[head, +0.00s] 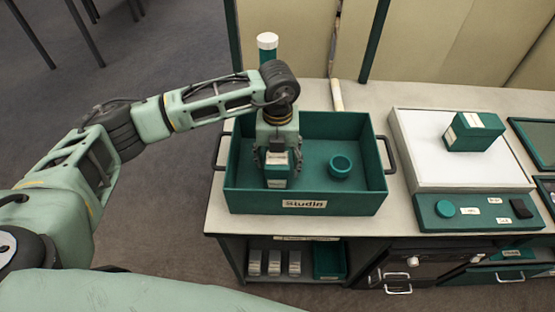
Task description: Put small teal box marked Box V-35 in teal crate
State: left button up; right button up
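The teal crate (233,187) stands on the counter, open at the top, with a label on its front. My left gripper (278,165) reaches down into its left half. It looks shut on a small teal box (277,184) with a pale label, which is upright inside the crate walls. The lettering on this box is too small to read, and the gripper partly covers it. I cannot tell whether its base touches the crate floor. My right gripper is not in view.
A round teal cup (340,166) is in the crate's right half. Another teal box with pale labels (473,131) sits on a white board (430,160) to the right. A teal tray (475,221) with small items lies in front. A white-capped teal cylinder (267,45) stands behind the gripper.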

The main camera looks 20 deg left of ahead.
pick_arm(q)
notch_tip(320, 180, up, 12)
jog(key=shift+f+b, duration=0.25)
jog(key=shift+b, duration=0.25)
